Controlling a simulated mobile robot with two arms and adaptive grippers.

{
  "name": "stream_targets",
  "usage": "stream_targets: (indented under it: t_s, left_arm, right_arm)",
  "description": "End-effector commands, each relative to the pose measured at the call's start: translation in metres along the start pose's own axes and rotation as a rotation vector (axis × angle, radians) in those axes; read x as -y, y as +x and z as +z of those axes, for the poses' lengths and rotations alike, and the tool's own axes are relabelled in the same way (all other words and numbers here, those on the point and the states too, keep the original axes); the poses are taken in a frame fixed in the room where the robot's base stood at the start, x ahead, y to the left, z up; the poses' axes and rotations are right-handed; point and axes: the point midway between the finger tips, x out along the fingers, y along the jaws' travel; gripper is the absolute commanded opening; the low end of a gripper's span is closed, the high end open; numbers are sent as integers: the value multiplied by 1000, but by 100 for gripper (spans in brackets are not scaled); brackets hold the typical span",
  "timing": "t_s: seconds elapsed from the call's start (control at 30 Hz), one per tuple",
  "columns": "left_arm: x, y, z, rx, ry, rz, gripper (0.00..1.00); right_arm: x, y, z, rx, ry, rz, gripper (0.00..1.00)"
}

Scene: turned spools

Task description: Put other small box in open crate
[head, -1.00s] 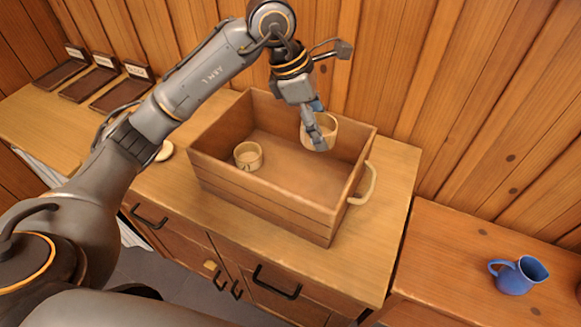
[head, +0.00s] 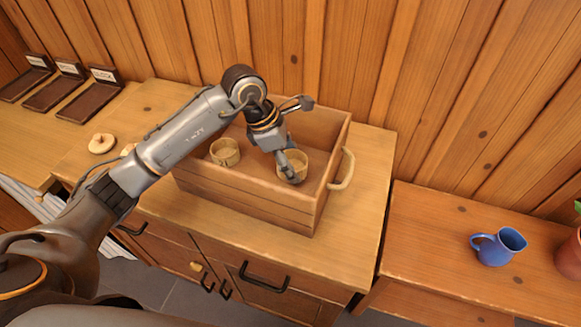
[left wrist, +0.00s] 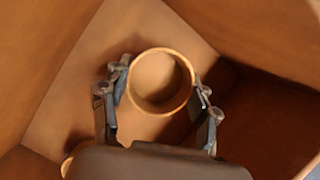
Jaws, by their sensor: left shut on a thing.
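The open crate (head: 250,203) is a wooden box with a rope handle on the sideboard. One small round box (head: 225,152), pale and open-topped, stands inside it towards the left. My left gripper (head: 291,172) reaches down into the right part of the crate and is shut on the other small box (head: 297,160). In the left wrist view the held box (left wrist: 158,80) sits upright between the two fingers (left wrist: 160,105), over the crate's floor. I cannot tell whether its base touches the floor. My right gripper is not in view.
A pale round lid (head: 102,143) lies left of the crate, with another partly behind my arm. Several dark labelled trays (head: 92,95) stand at the far left. A blue jug (head: 497,247) and a plant pot (head: 570,256) stand on the lower right surface. A plank wall is behind.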

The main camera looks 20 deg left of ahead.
Motion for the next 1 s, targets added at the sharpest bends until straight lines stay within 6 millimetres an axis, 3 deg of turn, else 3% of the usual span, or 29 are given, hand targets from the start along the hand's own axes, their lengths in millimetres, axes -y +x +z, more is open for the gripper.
stream_targets:
  t_s: [0.2,0.53,0.57,0.67,1.0]
  left_arm:
    - [1,26,-11,-1,-2,-3,41]
    - [0,30,-13,-1,0,-1,41]
    - [0,29,-12,-1,0,-1,64]
    - [0,29,-12,-1,0,-1,83]
    - [0,27,-12,-1,-1,-1,83]
  right_arm:
    - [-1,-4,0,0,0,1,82]
    - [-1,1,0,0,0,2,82]
    - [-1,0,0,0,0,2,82]
    - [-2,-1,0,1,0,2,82]
    - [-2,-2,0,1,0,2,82]
